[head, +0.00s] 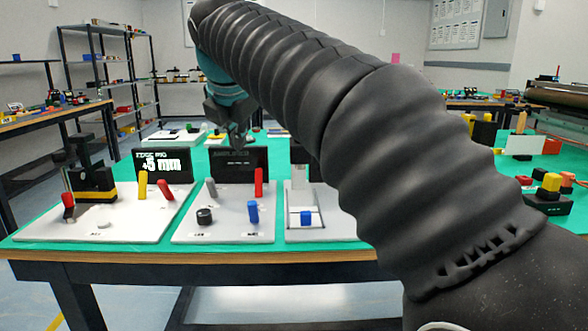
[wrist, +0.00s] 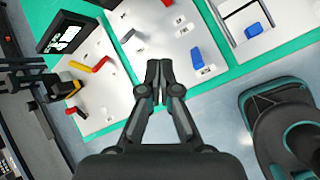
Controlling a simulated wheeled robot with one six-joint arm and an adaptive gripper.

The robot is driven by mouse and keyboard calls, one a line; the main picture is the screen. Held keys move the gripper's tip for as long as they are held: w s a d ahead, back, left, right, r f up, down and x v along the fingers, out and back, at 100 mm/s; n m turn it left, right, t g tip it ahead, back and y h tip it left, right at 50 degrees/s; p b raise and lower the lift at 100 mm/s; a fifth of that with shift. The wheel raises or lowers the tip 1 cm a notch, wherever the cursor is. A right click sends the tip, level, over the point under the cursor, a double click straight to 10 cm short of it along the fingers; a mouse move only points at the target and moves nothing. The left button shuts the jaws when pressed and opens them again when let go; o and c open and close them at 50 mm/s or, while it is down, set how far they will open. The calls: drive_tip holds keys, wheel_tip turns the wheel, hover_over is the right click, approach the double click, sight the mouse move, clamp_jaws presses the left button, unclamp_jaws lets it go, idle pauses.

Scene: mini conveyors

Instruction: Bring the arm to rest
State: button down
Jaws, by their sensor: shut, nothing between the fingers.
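My gripper (head: 238,138) hangs in the air above the table, in front of the dark screen of the middle panel in the head view. In the wrist view my gripper (wrist: 159,68) has its two fingers together, with nothing between them. It points down over the front part of the white middle panel (wrist: 172,62). My dark ribbed arm crosses the head view from the lower right to the top and hides part of the table behind it.
The green-topped table (head: 20,236) carries white panels with coloured levers and knobs. A blue block (head: 306,217) sits on the right panel. A yellow-and-black device (head: 92,182) stands at the left. Shelves (head: 98,70) line the back. Floor lies clear before the table.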

drive_tip(key=s+d+f+m+g, duration=0.1)
drive_tip(key=s+d+f+m, duration=0.25)
drive_tip(key=f+m, duration=0.45)
drive_tip(key=s+d+f+m+g, duration=0.1)
drive_tip(key=s+d+f+m, duration=0.25)
drive_tip(key=f+m, duration=0.5)
drive_tip(key=s+d+f+m, duration=0.6)
drive_tip(key=s+d, duration=0.3)
drive_tip(key=s+d+f+m, duration=0.6)
drive_tip(key=s+d+m, duration=0.1)
drive_tip(key=s+d, duration=0.2)
drive_tip(key=shift+s+d+f+h, duration=0.15)
drive_tip(key=shift+s+d+h, duration=0.2)
drive_tip(key=shift+d, duration=0.25)
drive_tip(key=shift+w, duration=0.1)
